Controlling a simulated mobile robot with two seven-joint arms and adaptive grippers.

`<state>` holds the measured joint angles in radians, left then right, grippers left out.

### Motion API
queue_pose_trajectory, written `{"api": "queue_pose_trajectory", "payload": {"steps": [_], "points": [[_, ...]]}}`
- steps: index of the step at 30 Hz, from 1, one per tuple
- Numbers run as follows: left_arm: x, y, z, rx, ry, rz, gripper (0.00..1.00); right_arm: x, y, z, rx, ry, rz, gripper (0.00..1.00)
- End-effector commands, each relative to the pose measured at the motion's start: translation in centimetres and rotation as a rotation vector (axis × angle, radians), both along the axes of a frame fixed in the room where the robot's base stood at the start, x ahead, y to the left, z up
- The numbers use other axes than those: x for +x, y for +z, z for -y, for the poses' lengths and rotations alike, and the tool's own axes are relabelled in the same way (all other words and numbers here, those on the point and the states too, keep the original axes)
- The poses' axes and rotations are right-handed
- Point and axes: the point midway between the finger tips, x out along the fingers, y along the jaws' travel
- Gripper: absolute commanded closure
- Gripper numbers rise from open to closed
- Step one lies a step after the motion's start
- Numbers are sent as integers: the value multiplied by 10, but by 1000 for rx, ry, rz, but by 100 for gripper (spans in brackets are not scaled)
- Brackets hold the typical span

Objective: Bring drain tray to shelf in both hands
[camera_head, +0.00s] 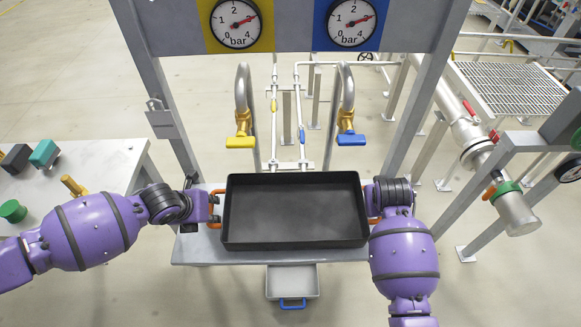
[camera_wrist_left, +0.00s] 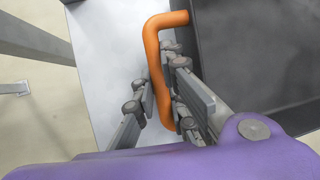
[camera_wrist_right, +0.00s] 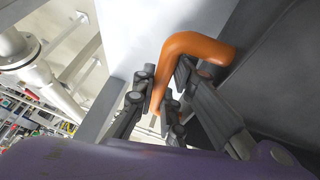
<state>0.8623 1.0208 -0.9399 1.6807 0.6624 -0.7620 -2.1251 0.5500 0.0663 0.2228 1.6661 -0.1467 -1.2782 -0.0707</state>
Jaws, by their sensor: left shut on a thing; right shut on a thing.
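The drain tray (camera_head: 295,212) is a black, empty, rectangular pan with a low rim and an orange handle at each short end. It looks level and is in front of me, over the light grey shelf (camera_head: 190,249) below the two taps. I cannot tell whether it rests on the shelf or is held just above it. My left gripper (camera_head: 213,208) is shut on the left orange handle (camera_wrist_left: 155,60). My right gripper (camera_head: 371,203) is shut on the right orange handle (camera_wrist_right: 190,50). The tray hides most of the shelf.
Behind the tray stand a yellow-handled tap (camera_head: 240,141) and a blue-handled tap (camera_head: 350,139), with two gauges above. Grey frame posts (camera_head: 160,90) rise either side. A small grey drawer (camera_head: 292,281) with a blue handle sits below. A side table (camera_head: 70,175) is at left, pipework (camera_head: 470,130) at right.

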Motion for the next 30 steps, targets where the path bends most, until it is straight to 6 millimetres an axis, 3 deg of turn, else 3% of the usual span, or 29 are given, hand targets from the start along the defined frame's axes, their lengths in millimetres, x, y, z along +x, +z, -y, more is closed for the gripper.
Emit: {"api": "queue_pose_trajectory", "payload": {"steps": [1, 2, 7, 13, 14, 19, 30], "points": [[2, -1, -6, 7, 12, 0, 100, 0, 0, 6, -7, -10, 4, 100], [2, -2, -6, 8, 11, 1, 88, 0, 0, 6, -7, -10, 5, 100], [2, -1, -5, 6, 8, 1, 67, 1, 1, 5, -7, -8, 5, 100], [1, -1, -2, 4, 4, 0, 67, 2, 1, 2, -3, -5, 7, 100], [-1, -3, -3, 4, 5, -4, 67, 0, -1, 2, -2, -5, 2, 88], [-1, -3, -2, 3, 3, -3, 67, 0, -1, 1, -1, -2, 1, 67], [0, -2, -1, 0, 1, -1, 67, 0, -3, -1, 2, 0, -1, 67]]}}
